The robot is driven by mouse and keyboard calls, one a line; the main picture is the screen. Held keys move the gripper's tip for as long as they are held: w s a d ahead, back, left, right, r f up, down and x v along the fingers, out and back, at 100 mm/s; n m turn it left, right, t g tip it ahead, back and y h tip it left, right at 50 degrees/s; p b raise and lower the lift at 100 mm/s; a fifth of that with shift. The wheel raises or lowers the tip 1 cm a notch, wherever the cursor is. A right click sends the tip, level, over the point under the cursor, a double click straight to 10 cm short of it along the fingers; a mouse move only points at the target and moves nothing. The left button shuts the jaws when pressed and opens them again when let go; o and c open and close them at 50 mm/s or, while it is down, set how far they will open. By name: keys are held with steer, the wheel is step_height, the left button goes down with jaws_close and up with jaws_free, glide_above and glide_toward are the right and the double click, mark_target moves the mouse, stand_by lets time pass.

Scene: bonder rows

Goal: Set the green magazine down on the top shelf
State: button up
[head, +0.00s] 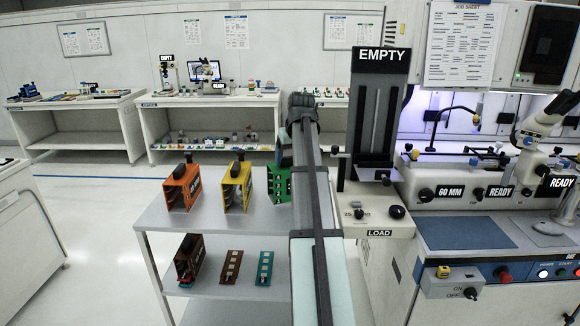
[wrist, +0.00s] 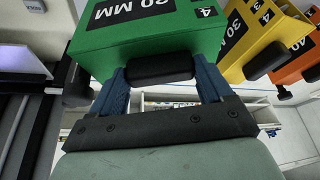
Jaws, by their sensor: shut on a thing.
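The green magazine (head: 279,184) is at the right of the yellow one at the top shelf (head: 225,240) of the grey cart, partly hidden by my arm in the head view. In the wrist view, the green magazine (wrist: 150,45) fills the top middle, with a white-on-black label. My gripper (wrist: 162,82) is shut on its black handle (wrist: 160,68), one blue finger on each side. In the head view my arm hides the fingers. I cannot tell whether the magazine's base touches the shelf.
Yellow (head: 235,187) and orange (head: 185,188) magazines stand on the top shelf at the left. The front of that shelf is clear. A brown magazine (head: 189,258) and two flat strips stand below. The loader (head: 378,130), marked EMPTY, is close at right.

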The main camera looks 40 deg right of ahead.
mark_target(291, 166)
steer(key=shift+f, duration=1.75)
steer(key=o, duration=1.5)
steer(key=v, duration=1.2)
